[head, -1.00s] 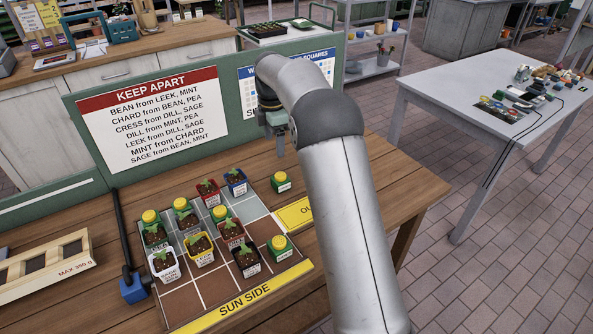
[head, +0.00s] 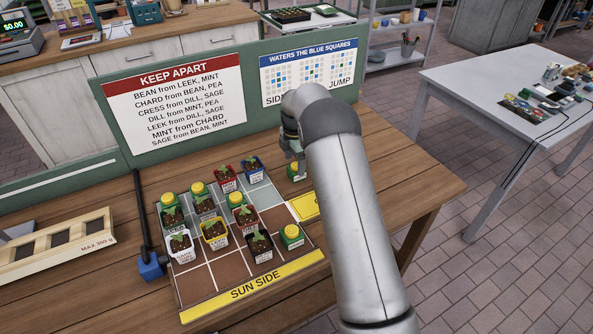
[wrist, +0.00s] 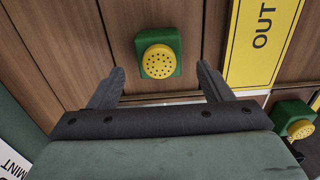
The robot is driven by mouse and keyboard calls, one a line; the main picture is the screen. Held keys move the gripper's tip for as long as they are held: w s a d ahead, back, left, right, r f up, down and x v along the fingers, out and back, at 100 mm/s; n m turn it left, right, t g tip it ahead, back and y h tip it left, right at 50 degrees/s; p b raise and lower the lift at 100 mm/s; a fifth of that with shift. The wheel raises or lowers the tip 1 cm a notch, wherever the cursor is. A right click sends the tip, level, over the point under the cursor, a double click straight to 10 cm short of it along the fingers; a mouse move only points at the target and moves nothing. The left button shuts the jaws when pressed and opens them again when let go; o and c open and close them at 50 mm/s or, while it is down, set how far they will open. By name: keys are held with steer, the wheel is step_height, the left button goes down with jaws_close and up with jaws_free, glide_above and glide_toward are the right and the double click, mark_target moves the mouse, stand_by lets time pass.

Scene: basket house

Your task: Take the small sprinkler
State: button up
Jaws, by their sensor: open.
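A small green sprinkler with a yellow dotted cap (wrist: 158,60) stands on the wooden bench in the wrist view, between and just beyond my fingertips. My gripper (wrist: 160,80) is open and empty, with one finger to each side of it. In the head view this sprinkler (head: 297,172) is off the planting board's upper right corner, partly hidden by my gripper (head: 293,150) just above it. Another green and yellow sprinkler (head: 292,236) stands on the board's right side and shows in the wrist view (wrist: 296,122). Several similar ones stand among the pots.
The gridded planting board (head: 205,285) holds several potted seedlings. A yellow "OUT" plate (wrist: 262,45) lies close beside the sprinkler. A green panel with a "KEEP APART" sign (head: 175,105) stands behind. A wooden tray (head: 55,245) is at left. The bench's right part is clear.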

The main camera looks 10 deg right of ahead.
mark_target(296, 164)
steer(key=f, duration=0.1)
steer(key=f+p, duration=0.1)
steer(key=f, duration=0.2)
steer(key=shift+w+d+f, duration=0.1)
steer(key=shift+d+f, duration=0.2)
steer(key=shift+f, duration=0.1)
steer(key=c, duration=1.1)
steer(key=shift+r, duration=0.1)
steer(key=shift+c, duration=0.2)
